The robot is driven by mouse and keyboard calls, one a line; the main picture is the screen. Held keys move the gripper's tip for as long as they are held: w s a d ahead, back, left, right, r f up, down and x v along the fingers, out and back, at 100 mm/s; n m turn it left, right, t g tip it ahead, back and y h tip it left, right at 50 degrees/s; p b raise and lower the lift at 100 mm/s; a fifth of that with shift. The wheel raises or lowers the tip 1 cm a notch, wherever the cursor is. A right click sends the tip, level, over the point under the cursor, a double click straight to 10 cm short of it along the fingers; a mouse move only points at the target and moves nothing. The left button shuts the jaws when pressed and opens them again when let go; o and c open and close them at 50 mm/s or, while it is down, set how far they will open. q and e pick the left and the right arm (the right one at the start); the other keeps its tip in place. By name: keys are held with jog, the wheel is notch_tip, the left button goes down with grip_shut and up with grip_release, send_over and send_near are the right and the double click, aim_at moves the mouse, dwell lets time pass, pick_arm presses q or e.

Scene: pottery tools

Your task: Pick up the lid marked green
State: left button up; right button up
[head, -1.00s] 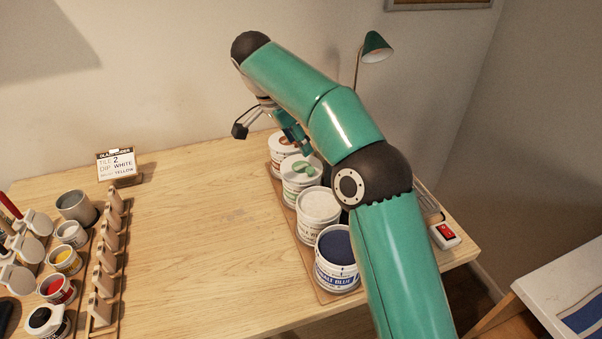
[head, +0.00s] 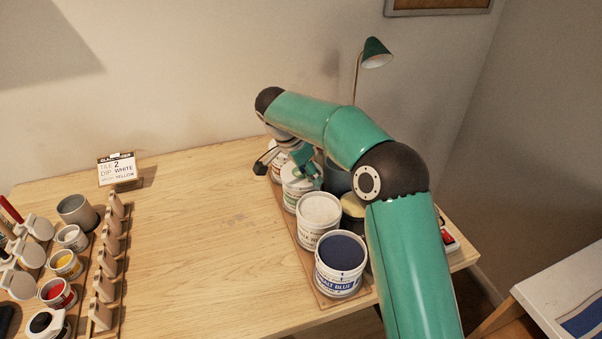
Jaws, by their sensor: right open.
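Lidded jars stand in a row on a wooden board on the table. The lid marked green (head: 290,178) is on the second jar from the back, and its green mark is now mostly hidden by my right gripper (head: 307,177). The gripper is low, right over that lid, and open. Whether its fingers touch the lid or sit around its knob I cannot tell. My left gripper is not in view.
Beside it stand a pale-lidded jar (head: 319,210), a cobalt blue jar (head: 341,265) and, behind, a brown-marked jar (head: 277,160). A sign (head: 117,169) and small paint pots (head: 67,264) are at left. The middle table is clear.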

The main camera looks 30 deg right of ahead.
grip_shut()
jog(key=shift+r, duration=0.1)
